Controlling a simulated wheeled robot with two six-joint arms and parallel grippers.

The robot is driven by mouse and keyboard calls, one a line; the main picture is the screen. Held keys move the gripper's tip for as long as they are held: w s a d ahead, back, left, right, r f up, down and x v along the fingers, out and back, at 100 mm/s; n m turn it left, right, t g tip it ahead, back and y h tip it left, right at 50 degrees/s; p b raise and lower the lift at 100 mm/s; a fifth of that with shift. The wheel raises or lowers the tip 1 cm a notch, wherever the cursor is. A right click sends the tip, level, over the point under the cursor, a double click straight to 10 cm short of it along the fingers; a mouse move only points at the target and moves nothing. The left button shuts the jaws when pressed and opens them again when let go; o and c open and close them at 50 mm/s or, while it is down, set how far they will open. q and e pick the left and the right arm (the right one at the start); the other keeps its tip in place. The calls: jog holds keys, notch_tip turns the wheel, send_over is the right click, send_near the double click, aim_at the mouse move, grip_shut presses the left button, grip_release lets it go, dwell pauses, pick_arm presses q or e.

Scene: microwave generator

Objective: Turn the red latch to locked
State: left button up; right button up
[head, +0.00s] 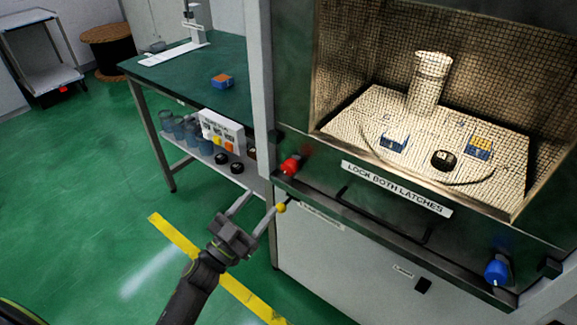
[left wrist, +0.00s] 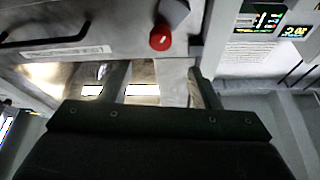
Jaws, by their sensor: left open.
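The red latch (head: 291,165) is a round red knob at the left end of the dark front ledge of the cabinet. It also shows in the left wrist view (left wrist: 160,38), top centre, beyond the fingertips. My left gripper (head: 262,201) is open and empty, below and left of the red latch in the head view, apart from it. In the left wrist view its fingers (left wrist: 156,70) are spread wide, with the red latch roughly in line with the gap. I cannot tell the latch's lock position. My right gripper is not in view.
A yellow ball-ended part (head: 281,208) shows close by my left fingertip. A blue latch (head: 497,270) is at the ledge's right end, with a black handle (head: 385,213) between. A green-topped bench (head: 215,75) stands left. The green floor below is open.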

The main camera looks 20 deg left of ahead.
aim_at(286, 170)
pick_arm(q)
jog(key=p+x, duration=0.1)
jog(key=x, duration=1.1)
jog(key=shift+a, duration=0.1)
jog(key=shift+c, duration=0.2)
jog(key=c, duration=0.9)
